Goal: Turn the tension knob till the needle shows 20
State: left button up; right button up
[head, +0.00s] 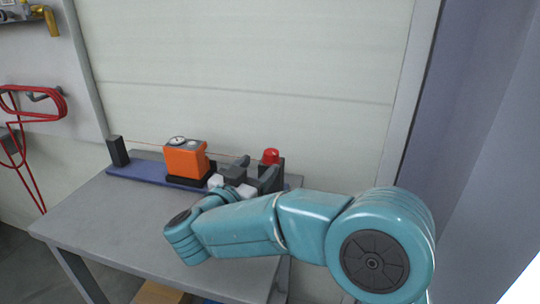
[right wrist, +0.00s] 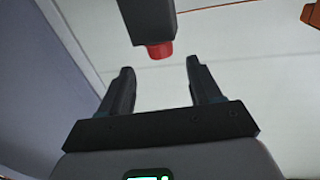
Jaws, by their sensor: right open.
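A red knob (head: 270,156) sits on a dark block (head: 280,167) at the right end of a blue base rail. An orange box (head: 186,160) on the rail carries a round white dial (head: 178,141) on top; its needle and numbers are too small to read. My right gripper (head: 256,170) is open and empty, close in front of the red knob in the head view. In the right wrist view the knob (right wrist: 159,51) shows beyond the open fingertips (right wrist: 160,72), roughly between them and apart from them. My left gripper is not in view.
The blue rail (head: 135,172) lies along the back of a grey table (head: 105,207). A black upright block (head: 118,151) stands at its left end. A pale wall is close behind. A red hose (head: 35,118) hangs at left. The table's front left is clear.

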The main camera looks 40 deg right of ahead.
aim_at(268, 156)
jog(key=x, duration=0.7)
jog(key=shift+w+d, duration=0.15)
jog(key=shift+d, duration=0.05)
jog(key=c, duration=1)
